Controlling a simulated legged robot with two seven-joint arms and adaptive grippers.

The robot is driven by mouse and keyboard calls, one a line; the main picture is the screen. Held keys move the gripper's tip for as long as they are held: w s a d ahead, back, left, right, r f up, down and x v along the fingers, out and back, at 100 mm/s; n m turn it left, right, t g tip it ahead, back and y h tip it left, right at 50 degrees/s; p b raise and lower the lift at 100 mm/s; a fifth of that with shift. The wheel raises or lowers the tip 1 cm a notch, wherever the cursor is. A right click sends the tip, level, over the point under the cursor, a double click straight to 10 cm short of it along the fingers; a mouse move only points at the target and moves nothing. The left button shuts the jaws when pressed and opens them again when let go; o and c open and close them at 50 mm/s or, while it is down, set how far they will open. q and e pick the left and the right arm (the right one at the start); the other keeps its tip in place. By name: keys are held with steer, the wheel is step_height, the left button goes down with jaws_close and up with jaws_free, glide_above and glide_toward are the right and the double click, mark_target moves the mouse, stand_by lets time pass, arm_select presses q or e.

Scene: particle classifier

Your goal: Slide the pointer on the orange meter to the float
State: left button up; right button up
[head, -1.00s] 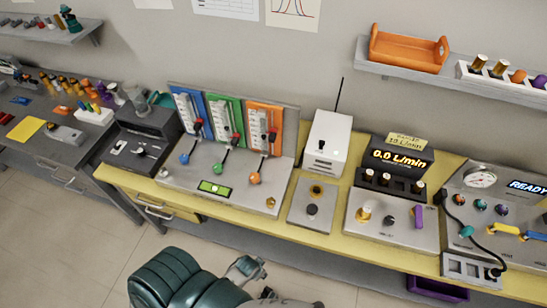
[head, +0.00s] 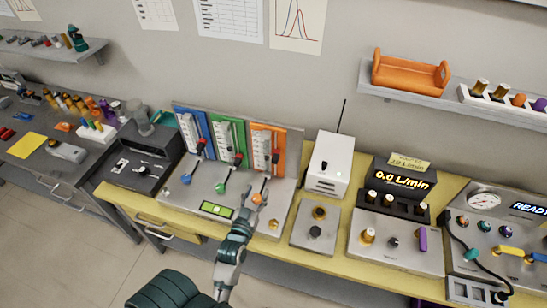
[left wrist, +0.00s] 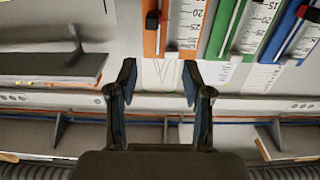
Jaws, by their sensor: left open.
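The orange meter (head: 267,140) is the rightmost of three upright meters on the grey panel. Its small red-and-black pointer (head: 275,157) sits at the right of its scale. In the left wrist view the orange meter (left wrist: 150,42) is at the top, with the pointer (left wrist: 152,20) at its left edge. The float is too small to make out. My left gripper (head: 259,194) is open, in front of the panel below the orange meter, close to the orange knob. In the left wrist view its spread fingers (left wrist: 160,78) have nothing between them. My right gripper is not in view.
The green meter (head: 231,137) and blue meter (head: 194,127) stand left of the orange one, with levers and knobs below. A white box with an antenna (head: 329,163) stands close to the right. A shelf with an orange tray (head: 408,76) is higher at the right.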

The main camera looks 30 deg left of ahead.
mark_target(274, 161)
arm_select(q)
steer(key=x, duration=0.8)
steer(key=p+x, duration=0.1)
steer(key=x, duration=0.8)
steer(key=shift+w+d, duration=0.1)
steer(key=shift+d, duration=0.15)
steer(key=shift+d+r, duration=0.15)
steer(key=shift+d, duration=0.35)
steer(key=shift+c, duration=0.7)
steer(key=shift+d+r, duration=0.1)
steer(key=shift+d, duration=0.35)
steer(key=c, duration=0.8)
jaws_close()
steer(key=shift+a, duration=0.3)
step_height(274, 161, down, 4)
steer(key=shift+f+b, duration=0.15)
steer(key=shift+b, duration=0.7)
steer(key=o, duration=0.8)
jaws_free()
steer(key=shift+o, duration=0.7)
steer(key=shift+a+f, duration=0.1)
steer(key=shift+f, duration=0.1)
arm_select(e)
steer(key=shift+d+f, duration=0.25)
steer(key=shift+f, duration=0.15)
